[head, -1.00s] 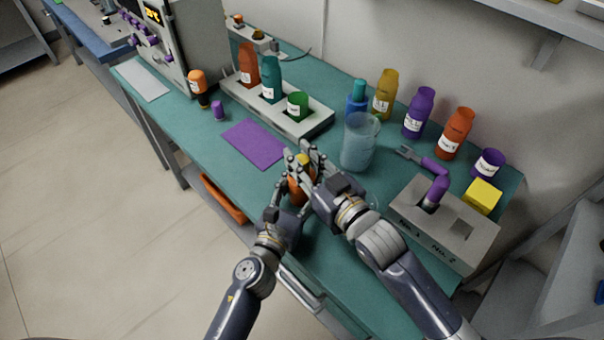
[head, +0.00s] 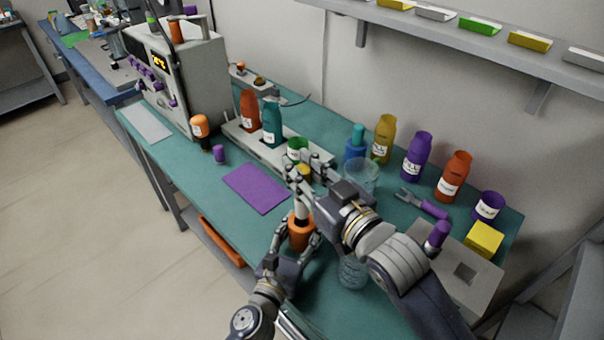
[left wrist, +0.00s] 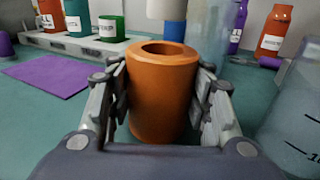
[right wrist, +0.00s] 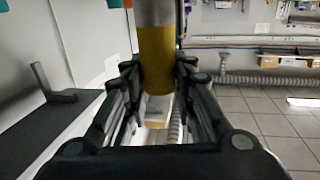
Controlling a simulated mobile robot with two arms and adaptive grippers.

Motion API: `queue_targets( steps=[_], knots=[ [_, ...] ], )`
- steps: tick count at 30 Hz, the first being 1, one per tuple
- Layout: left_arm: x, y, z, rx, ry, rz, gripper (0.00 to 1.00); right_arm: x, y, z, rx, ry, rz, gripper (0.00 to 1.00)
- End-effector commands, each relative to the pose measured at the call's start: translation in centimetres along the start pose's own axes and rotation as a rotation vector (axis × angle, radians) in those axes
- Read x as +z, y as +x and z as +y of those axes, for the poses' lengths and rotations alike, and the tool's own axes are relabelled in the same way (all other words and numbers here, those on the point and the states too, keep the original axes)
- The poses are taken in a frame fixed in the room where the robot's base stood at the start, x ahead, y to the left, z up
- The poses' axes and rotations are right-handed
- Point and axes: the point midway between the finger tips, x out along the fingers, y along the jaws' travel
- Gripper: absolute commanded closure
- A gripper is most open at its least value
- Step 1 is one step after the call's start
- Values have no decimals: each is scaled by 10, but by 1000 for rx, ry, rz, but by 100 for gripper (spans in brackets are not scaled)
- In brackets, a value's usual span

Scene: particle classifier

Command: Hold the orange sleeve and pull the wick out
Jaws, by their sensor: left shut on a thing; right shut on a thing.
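The orange sleeve (head: 300,234) stands upright between the fingers of my left gripper (head: 296,240), which is shut on it. In the left wrist view the sleeve (left wrist: 162,95) shows an open, empty-looking hole at its top. My right gripper (head: 303,176) is above it, shut on the wick, whose yellow end (right wrist: 156,62) shows between the fingers in the right wrist view. In the head view the wick's pale shaft (head: 301,208) hangs down over the sleeve. A pale piece, likely its lower end, shows above the hole in the left wrist view (left wrist: 166,8).
A clear beaker (head: 361,174) stands behind my right forearm. A rack with bottles (head: 243,136) and a purple mat (head: 256,188) are to the left. Bottles, pliers (head: 422,203), a yellow block (head: 484,239) and a grey holder (head: 480,272) are to the right.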

Motion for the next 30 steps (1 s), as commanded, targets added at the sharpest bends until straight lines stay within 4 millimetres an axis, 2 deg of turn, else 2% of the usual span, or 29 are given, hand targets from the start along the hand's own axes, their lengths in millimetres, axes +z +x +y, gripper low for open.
queue_targets(
  steps=[1, 2, 5, 15, 19, 23, 30],
  knots=[
    [0, 0, 0, 0, 0, 0, 100, 0, 0, 0, 0, 0, 1, 100],
    [0, 0, 0, 0, 0, 0, 51, 0, 0, 0, 0, 0, 1, 100],
    [0, 0, 0, 0, 0, 0, 30, 0, 0, 0, 0, 0, 1, 100],
    [0, 0, 0, 0, 0, 0, 30, 0, 0, 0, 0, 0, 1, 100],
    [0, -7, 0, 0, -2, 1, 30, 0, 0, 0, 0, 0, 1, 100],
    [-2, -25, 0, 1, -2, 3, 30, 0, 0, 0, 0, 0, 1, 100],
    [-2, -72, 0, 2, -4, 5, 30, 0, 0, 0, 0, 0, 1, 100]
  ],
)
